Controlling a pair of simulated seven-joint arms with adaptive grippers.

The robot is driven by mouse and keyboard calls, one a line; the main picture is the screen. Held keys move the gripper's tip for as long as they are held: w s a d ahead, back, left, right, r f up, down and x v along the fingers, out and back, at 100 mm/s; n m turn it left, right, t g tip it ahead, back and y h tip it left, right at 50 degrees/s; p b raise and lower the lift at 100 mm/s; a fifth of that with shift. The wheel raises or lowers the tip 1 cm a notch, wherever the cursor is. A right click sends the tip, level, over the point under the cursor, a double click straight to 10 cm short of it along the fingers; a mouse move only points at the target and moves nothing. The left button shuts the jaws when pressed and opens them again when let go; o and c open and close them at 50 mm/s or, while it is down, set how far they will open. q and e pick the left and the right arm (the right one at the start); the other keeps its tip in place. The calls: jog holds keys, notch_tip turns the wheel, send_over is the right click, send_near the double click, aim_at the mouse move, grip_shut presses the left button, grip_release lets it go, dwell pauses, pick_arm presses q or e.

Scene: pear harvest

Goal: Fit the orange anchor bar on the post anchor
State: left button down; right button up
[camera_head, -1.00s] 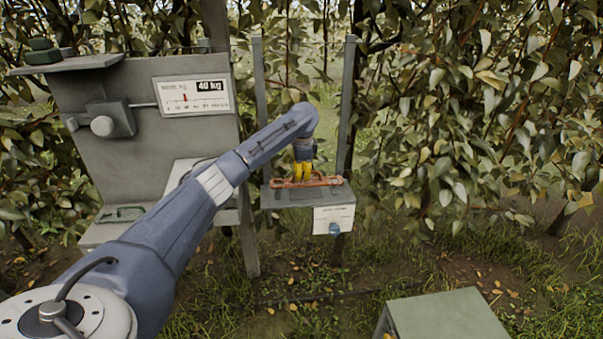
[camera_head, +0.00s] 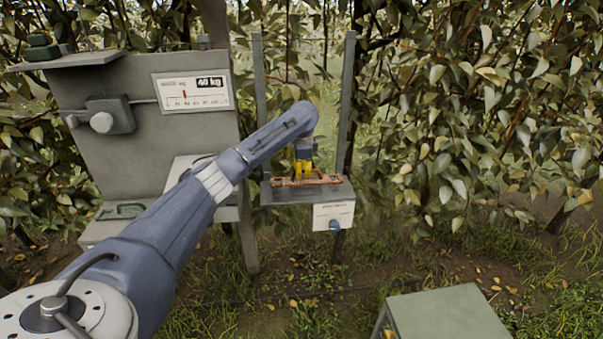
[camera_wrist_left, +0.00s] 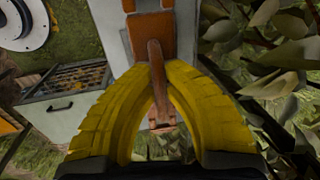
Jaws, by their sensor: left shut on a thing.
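The orange anchor bar (camera_head: 318,179) is at the top of the grey box between the posts in the head view. My left gripper (camera_head: 303,170), with yellow fingers, points down at it. In the left wrist view the yellow fingers (camera_wrist_left: 155,75) are shut on the narrow part of the orange bar (camera_wrist_left: 151,33). I take the grey box (camera_head: 285,196) with the white label to be the post anchor. The bar appears low against its top; whether it is seated I cannot tell. My right gripper is not in view.
A grey scale stand (camera_head: 150,145) with a 40 kg display (camera_head: 209,82) is on the left. Upright posts (camera_head: 346,100) rise behind the box. A green-grey box (camera_head: 450,315) stands at the lower right. Dense foliage lies behind.

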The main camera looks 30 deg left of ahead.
pick_arm(q)
jog(key=shift+f, duration=1.1)
dwell(1.6)
jog(key=c, duration=1.4)
grip_release()
jog(key=shift+c, duration=0.2)
